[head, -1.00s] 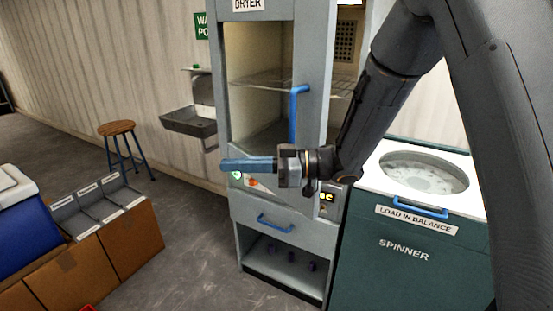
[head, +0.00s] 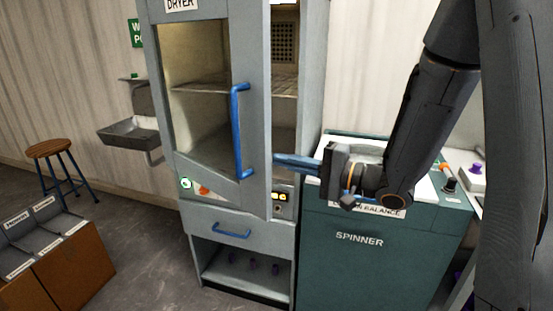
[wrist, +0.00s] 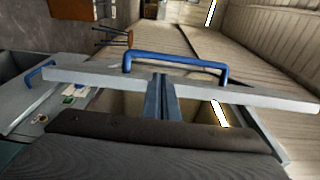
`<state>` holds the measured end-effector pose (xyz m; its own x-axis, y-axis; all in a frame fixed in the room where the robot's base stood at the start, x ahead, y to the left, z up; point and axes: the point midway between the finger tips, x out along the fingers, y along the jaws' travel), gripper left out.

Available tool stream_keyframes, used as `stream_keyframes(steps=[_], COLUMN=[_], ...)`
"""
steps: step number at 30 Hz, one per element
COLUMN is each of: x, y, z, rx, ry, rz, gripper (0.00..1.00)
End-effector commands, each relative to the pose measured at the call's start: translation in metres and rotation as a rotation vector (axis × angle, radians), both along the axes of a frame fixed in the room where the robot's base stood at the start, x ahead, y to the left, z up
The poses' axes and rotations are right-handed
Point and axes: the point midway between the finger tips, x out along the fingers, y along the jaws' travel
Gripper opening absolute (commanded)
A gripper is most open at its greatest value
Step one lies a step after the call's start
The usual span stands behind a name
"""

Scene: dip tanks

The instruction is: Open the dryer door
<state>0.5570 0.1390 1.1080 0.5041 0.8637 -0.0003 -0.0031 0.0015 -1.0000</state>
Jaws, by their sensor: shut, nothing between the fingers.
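The dryer door (head: 256,130), a grey frame around a glass pane, stands partly open. Its free right edge is swung out from the cabinet, and shelf and interior show through the gap. A blue vertical handle (head: 238,130) is on its outer face. My gripper (head: 279,159) is shut and empty, just right of the door's free edge, fingers pointing left. In the wrist view, the fingertips (wrist: 160,78) overlap the door frame (wrist: 260,97) from its inner side, with the handle (wrist: 178,57) on the far side. I cannot tell whether they touch.
The green spinner (head: 370,250) stands right of the dryer, under my arm. A drawer with a blue handle (head: 232,231) is below the door. A sink (head: 130,132), a stool (head: 50,150) and bins (head: 40,240) are at left. Floor in front is clear.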

Motion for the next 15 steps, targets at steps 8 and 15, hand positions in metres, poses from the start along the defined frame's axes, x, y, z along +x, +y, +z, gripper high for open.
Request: stream_keyframes(steps=[8,15], x=[0.024,0.038], y=[0.045,0.069], z=[0.001,0.0], rx=[0.0,-0.001], ry=[-0.001,-0.002], rz=[0.006,0.004], gripper=[0.0,0.0])
